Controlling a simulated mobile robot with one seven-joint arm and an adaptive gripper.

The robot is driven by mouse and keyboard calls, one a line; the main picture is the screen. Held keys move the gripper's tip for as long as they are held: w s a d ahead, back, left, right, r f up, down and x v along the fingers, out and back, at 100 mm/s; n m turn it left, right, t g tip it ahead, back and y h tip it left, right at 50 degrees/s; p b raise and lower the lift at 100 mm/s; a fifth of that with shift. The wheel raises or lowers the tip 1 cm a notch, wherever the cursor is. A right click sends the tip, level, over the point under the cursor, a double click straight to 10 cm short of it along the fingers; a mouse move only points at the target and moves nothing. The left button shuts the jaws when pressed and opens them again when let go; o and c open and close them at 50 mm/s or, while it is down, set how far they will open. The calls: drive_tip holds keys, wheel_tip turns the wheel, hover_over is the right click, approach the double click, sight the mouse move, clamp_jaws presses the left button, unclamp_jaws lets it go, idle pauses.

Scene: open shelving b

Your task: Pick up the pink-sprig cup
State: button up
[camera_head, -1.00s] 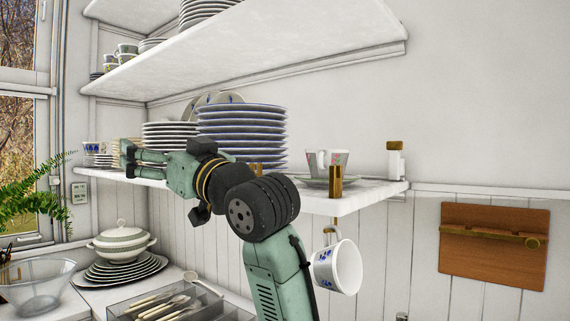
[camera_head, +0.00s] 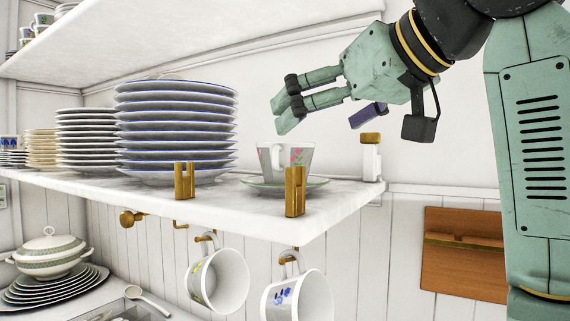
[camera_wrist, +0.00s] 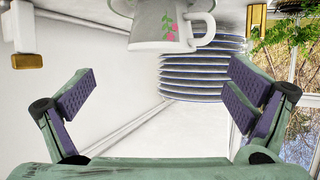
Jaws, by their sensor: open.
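The pink-sprig cup (camera_head: 297,158) is white with pink flowers and stands upright on a saucer (camera_head: 262,183) near the right end of the shelf. A brass bracket in front hides part of it. In the wrist view the cup (camera_wrist: 165,28) shows upside down at the top centre, its handle pointing right. My gripper (camera_head: 322,118) is open and empty, above and a little right of the cup, apart from it. In the wrist view its fingers (camera_wrist: 160,98) are spread wide with nothing between them.
A tall stack of blue-rimmed plates (camera_head: 176,130) stands left of the cup. Brass brackets (camera_head: 295,192) rise at the shelf's front edge (camera_head: 250,215). A white post with a brass top (camera_head: 370,155) stands right of the cup. Two mugs (camera_head: 218,280) hang below. An upper shelf (camera_head: 180,35) overhangs at left.

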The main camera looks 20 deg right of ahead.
sight(287, 145)
drive_tip(key=x, duration=0.2)
drive_tip(key=shift+w+a, duration=0.2)
drive_tip(key=shift+w, duration=0.05)
drive_tip(key=shift+p+x, duration=1.2)
drive_tip(key=shift+x, duration=2)
drive_tip(key=shift+f, duration=0.15)
drive_tip(key=shift+s, duration=0.1)
drive_tip(key=shift+c, duration=0.3)
drive_tip(key=c, duration=1.2)
